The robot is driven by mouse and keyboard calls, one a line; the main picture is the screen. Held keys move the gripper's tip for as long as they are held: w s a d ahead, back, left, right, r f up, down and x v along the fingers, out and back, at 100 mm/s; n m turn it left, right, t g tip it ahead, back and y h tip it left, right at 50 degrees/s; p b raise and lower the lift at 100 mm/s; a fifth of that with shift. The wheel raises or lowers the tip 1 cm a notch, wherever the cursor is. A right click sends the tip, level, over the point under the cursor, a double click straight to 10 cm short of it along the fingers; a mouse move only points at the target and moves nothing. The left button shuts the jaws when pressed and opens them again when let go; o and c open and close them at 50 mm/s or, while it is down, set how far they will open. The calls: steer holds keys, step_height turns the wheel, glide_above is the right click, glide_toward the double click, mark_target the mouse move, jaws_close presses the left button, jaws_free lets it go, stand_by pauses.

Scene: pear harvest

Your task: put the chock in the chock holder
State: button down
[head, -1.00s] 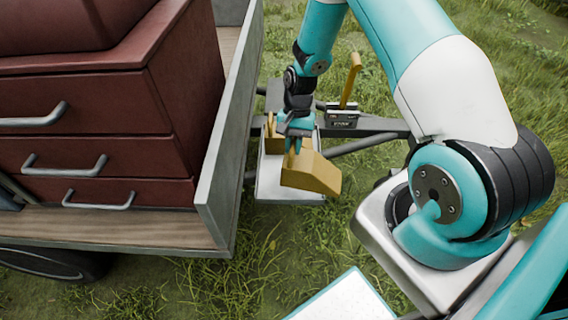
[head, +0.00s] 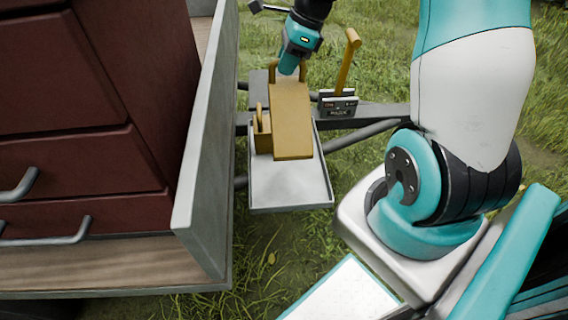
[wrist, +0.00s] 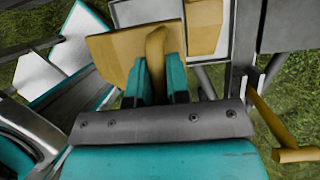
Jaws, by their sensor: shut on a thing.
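My gripper (head: 291,70) is shut on the looped handle of a yellow wedge-shaped chock (head: 291,125). In the wrist view the fingers (wrist: 158,85) pinch the handle, and the chock's body (wrist: 114,52) shows behind it. The chock holder is a grey metal tray (head: 290,188) beside the trailer's end wall. The held chock is over the tray's right rear part; I cannot tell whether it touches the tray. A second yellow chock (head: 264,142) with its own handle sits in the tray at the left, partly hidden by the held one. It also shows in the wrist view (wrist: 203,25).
A black box with a yellow lever (head: 346,62) stands on the drawbar (head: 385,114) right of the tray. The trailer's grey end wall (head: 207,140) rises at the left, with a dark red drawer cabinet (head: 75,120) behind it. The tray's front part is bare.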

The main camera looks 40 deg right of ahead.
steer(key=shift+a+f+b, duration=0.1)
steer(key=shift+f+b, duration=0.25)
steer(key=shift+b, duration=0.6)
steer(key=shift+f+g+b, duration=0.3)
step_height(320, 180, down, 19)
steer(key=b, duration=0.6)
steer(key=shift+r, duration=0.15)
steer(key=c, duration=1.1)
jaws_free()
